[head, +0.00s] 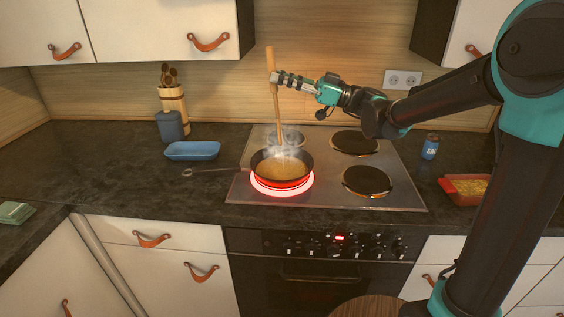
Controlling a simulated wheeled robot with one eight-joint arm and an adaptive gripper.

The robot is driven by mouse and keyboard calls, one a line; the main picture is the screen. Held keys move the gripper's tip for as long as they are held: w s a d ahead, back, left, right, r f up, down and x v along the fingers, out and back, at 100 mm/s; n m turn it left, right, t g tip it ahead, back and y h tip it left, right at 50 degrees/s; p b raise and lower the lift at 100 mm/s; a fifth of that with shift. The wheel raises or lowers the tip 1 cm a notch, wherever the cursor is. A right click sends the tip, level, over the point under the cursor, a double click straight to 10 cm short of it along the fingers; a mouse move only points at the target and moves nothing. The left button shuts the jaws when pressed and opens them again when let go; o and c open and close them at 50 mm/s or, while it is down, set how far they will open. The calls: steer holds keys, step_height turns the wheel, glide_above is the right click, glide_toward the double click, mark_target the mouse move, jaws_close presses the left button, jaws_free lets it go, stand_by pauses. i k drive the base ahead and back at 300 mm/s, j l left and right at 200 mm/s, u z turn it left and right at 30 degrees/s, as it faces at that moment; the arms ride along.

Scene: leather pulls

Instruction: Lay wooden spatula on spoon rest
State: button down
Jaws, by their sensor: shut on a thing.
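The wooden spatula (277,108) stands nearly upright over the black frying pan (311,160). My gripper (277,78) comes from the right and is shut on the upper part of its handle. The spatula's lower end is at the pan's far side, blurred by steam; I cannot tell whether it touches the food. A shallow blue dish (193,150), which looks like the spoon rest, lies empty on the counter left of the stove.
The pan sits on a glowing red burner (283,190), its handle (210,171) pointing left. A blue canister (169,126) and utensil holder (174,103) stand behind the dish. A can (430,147) and red tray (463,194) are at right. The left counter is mostly clear.

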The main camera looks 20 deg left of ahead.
mark_target(194, 152)
steer(key=k+j+u, duration=0.15)
steer(key=j+u, duration=0.3)
steer(key=j, duration=0.4)
steer(key=j+u, duration=0.5)
steer(key=j, duration=0.3)
steer(key=k+l+u, duration=0.1)
steer(key=k+l, duration=0.05)
steer(key=l, duration=0.1)
